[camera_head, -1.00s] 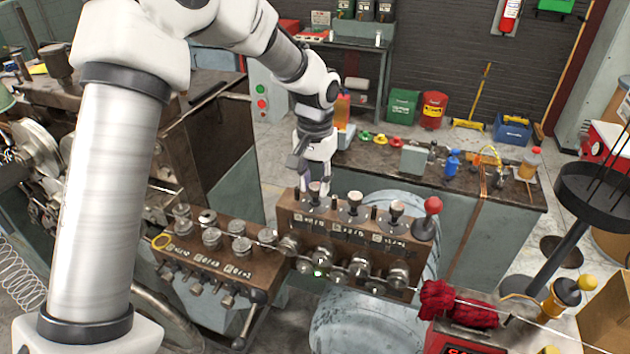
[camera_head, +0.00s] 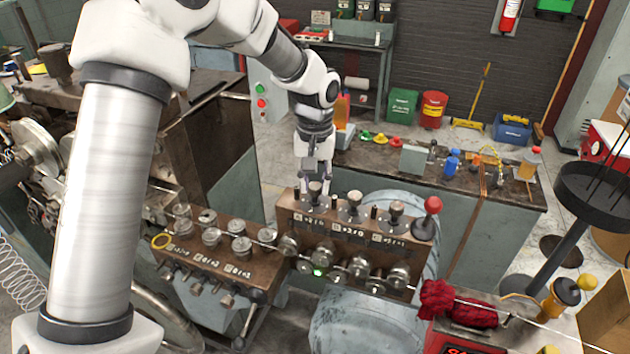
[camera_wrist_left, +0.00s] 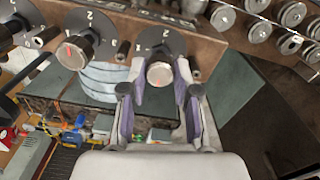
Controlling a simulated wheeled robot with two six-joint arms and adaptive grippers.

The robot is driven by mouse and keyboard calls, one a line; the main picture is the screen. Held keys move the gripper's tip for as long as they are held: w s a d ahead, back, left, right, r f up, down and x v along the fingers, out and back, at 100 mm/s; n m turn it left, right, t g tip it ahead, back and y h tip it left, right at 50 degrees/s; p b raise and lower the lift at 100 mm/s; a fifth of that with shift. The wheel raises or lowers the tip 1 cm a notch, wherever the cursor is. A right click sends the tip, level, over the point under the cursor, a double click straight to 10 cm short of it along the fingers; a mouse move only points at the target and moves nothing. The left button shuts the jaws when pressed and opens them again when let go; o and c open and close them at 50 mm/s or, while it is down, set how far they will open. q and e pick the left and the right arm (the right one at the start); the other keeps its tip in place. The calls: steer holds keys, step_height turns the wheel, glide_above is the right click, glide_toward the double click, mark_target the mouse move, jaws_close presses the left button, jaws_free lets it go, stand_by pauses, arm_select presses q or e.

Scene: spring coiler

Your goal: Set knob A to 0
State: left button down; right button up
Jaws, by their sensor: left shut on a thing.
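Three knobs stand in a row on top of the brown block (camera_head: 285,216) in the head view. My left gripper (camera_head: 313,192) comes down from above onto the leftmost knob (camera_head: 315,187). In the left wrist view my left gripper (camera_wrist_left: 161,80) has a finger on each side of this knob (camera_wrist_left: 160,74) and is shut on it. The knob has a red mark on its face, and a dark dial disc (camera_wrist_left: 160,42) with pale numerals lies behind it. I cannot read a letter naming the knob, nor its exact setting. My right gripper is not in view.
The middle knob (camera_head: 354,200) and right knob (camera_head: 396,209) stand close by, with short dark pegs between. A red-balled lever (camera_head: 432,206) is at the block's right end. Rollers line the block's front. A lower block (camera_head: 205,255) with several round knobs stands left.

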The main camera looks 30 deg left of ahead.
mark_target(315, 185)
arm_select(q)
steer(key=c, duration=0.8)
jaws_free()
steer(key=shift+f, duration=0.15)
steer(key=shift+c, duration=0.2)
steer(key=shift+r, duration=0.2)
step_height(315, 185, up, 12)
steer(key=shift+f, duration=0.15)
